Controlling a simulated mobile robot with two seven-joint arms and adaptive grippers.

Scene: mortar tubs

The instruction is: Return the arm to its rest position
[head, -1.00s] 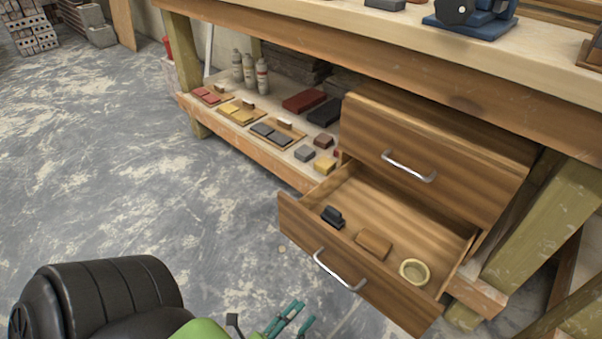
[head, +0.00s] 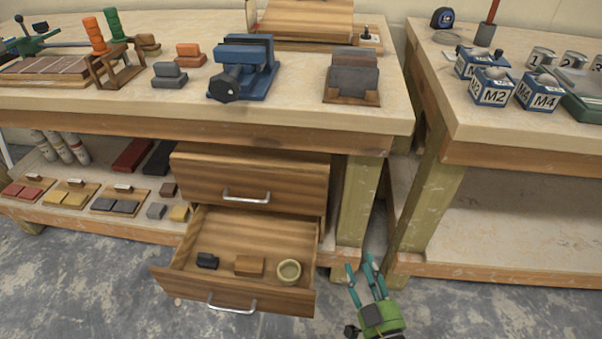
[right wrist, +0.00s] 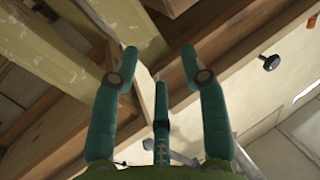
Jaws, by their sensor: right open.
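My right gripper (head: 367,279) is green with teal fingers. In the head view it is low in the picture, over the floor in front of the bench legs and right of the open drawer. In the right wrist view its fingers (right wrist: 165,78) are spread apart with nothing between them, pointing up at the benches' wooden undersides. My left gripper is not in view. The open lower drawer (head: 205,289) holds a small black item (head: 207,260), a brown block (head: 249,265) and a pale yellow ring-shaped dish (head: 289,271).
The upper drawer (head: 250,183) is shut. Wooden legs (head: 355,205) stand close behind my right gripper. The left benchtop bears a blue vise (head: 243,68); the right one bears blue M2 and M4 boxes (head: 492,88). Floor (head: 480,310) is free to the right.

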